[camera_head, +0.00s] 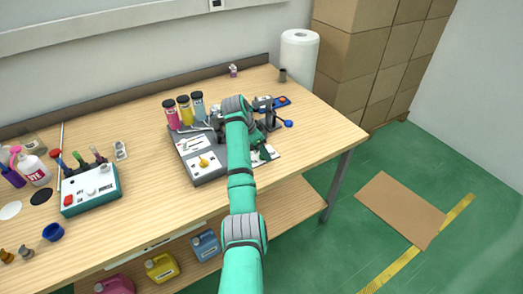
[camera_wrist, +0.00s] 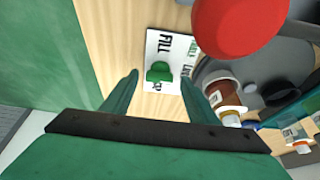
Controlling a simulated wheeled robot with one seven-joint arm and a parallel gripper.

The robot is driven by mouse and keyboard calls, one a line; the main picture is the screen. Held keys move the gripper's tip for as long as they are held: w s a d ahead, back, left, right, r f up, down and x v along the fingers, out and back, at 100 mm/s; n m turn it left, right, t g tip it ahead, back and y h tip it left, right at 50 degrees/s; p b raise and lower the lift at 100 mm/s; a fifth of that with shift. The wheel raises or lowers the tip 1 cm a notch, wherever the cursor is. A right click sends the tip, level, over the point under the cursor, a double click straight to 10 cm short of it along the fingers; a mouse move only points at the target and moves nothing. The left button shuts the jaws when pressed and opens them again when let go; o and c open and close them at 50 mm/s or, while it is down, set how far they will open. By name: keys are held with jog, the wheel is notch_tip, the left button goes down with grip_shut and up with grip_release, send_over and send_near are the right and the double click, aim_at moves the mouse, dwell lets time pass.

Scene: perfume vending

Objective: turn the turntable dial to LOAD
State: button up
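The green dial (camera_wrist: 158,72) sits on a white label plate (camera_wrist: 157,36) in the wrist view. The plate reads FILL above the dial; the words to the right and below are partly hidden, and I cannot read LOAD. My gripper (camera_wrist: 159,76) is open, with one green finger left and one right of the dial. I cannot tell whether either finger touches it. In the head view my gripper (camera_head: 262,153) is low over the right part of the bench station, and my arm hides much of it. A grey round platform (camera_wrist: 213,72), perhaps the turntable, is right of the dial.
A large red round part (camera_wrist: 238,22) is close at the top of the wrist view. A brown bottle (camera_wrist: 222,88) lies in view on the right. In the head view, a grey box with a yellow knob (camera_head: 203,161) and several coloured bottles (camera_head: 184,108) stand left of my arm.

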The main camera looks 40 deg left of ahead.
jog(key=v, duration=1)
jog(key=shift+s+r, duration=0.2)
jog(key=shift+r, duration=0.1)
dwell(0.4)
